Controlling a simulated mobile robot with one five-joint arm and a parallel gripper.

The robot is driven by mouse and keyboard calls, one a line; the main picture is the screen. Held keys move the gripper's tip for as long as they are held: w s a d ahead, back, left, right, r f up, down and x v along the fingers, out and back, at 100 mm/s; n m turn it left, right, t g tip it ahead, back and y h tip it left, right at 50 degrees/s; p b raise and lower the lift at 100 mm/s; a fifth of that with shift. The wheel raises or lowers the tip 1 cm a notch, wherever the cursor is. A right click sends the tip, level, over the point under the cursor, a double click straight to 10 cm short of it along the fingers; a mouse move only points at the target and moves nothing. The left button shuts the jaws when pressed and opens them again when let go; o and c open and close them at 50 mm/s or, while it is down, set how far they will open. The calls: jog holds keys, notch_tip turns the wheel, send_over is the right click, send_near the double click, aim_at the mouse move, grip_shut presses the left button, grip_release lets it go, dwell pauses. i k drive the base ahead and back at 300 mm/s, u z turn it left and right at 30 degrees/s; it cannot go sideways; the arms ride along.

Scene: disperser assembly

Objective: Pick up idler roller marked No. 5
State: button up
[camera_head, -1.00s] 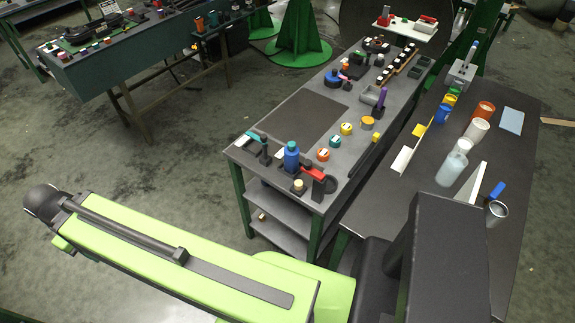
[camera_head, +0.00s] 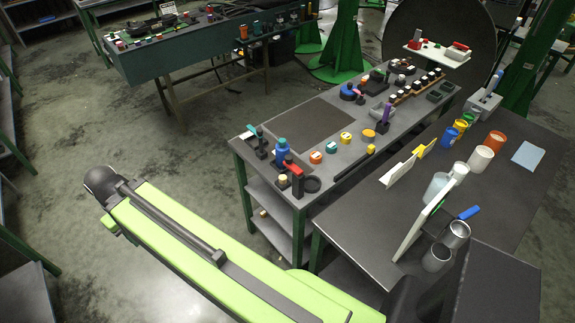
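No label reading No. 5 is legible, so I cannot tell which piece is the idler roller. Small round pieces stand in a row on the grey workbench (camera_head: 226,147): an orange one (camera_head: 316,157), a teal one (camera_head: 331,147), a yellow one (camera_head: 346,137) and a flatter amber one (camera_head: 368,135). Several white-topped dark pieces (camera_head: 420,84) stand in a long brown rack farther back. My green arm crosses the lower left, in front of the bench. My gripper is not visible in this view.
A blue bottle (camera_head: 282,151) and a red-handled black tool (camera_head: 295,174) stand at the bench's near end. A dark table (camera_head: 400,225) with cups and white panels adjoins on the right. A dark flat panel (camera_head: 315,124) lies on the bench. Open floor lies left.

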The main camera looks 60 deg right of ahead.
aim_at(280, 152)
jog(key=z, duration=0.2)
jog(key=i, duration=0.9)
jog(key=u, duration=0.1)
